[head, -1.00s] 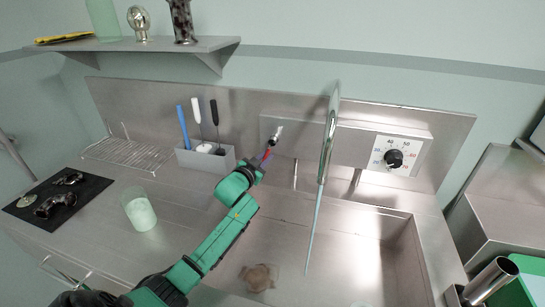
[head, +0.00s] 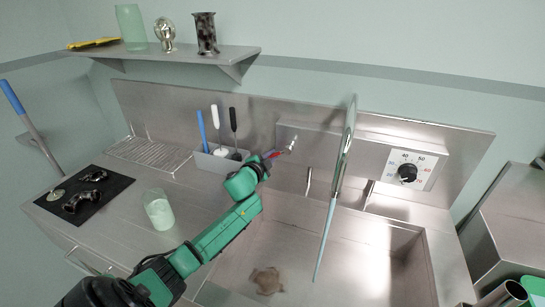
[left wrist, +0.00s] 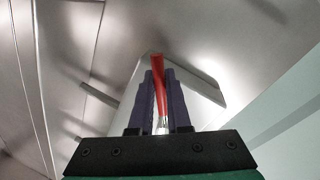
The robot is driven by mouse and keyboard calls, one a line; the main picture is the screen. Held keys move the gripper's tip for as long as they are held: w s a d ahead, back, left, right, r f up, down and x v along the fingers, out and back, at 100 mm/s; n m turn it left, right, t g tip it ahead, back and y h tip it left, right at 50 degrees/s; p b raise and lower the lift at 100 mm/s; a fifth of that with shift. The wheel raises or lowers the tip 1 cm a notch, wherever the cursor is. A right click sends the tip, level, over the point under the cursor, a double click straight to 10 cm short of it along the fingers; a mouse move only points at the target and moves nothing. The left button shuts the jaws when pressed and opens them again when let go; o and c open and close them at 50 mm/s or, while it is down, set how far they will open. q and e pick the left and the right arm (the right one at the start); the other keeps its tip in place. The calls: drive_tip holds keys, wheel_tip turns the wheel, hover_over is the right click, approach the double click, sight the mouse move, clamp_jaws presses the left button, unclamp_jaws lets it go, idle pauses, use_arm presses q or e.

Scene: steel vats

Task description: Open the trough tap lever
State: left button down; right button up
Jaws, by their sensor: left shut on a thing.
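The trough tap lever is red and shows in the left wrist view (left wrist: 158,82), standing between the two purple fingers of my left gripper (left wrist: 160,95), which is shut on it. In the head view the left gripper (head: 272,156) is at the back wall above the trough's left part. A little red of the lever (head: 278,154) and a chrome tap part (head: 290,145) show just beyond its fingers. The fingers hide most of the lever. My right gripper is not in view.
A grey holder (head: 215,167) with brushes stands just left of the gripper. A dial (head: 407,172) is on the wall box to the right. A pale green cup (head: 159,211) and a black mat (head: 110,186) are on the left counter. A brown object (head: 267,281) lies in the trough.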

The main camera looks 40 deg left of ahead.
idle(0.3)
use_arm(q)
drive_tip(key=c, duration=1.2)
unclamp_jaws()
drive_tip(key=shift+o, duration=0.2)
drive_tip(key=b+v, duration=0.1)
drive_tip(key=v, duration=1.3)
drive_tip(key=shift+s, duration=0.35)
drive_tip(key=shift+d, duration=0.1)
drive_tip(key=shift+r, duration=0.1)
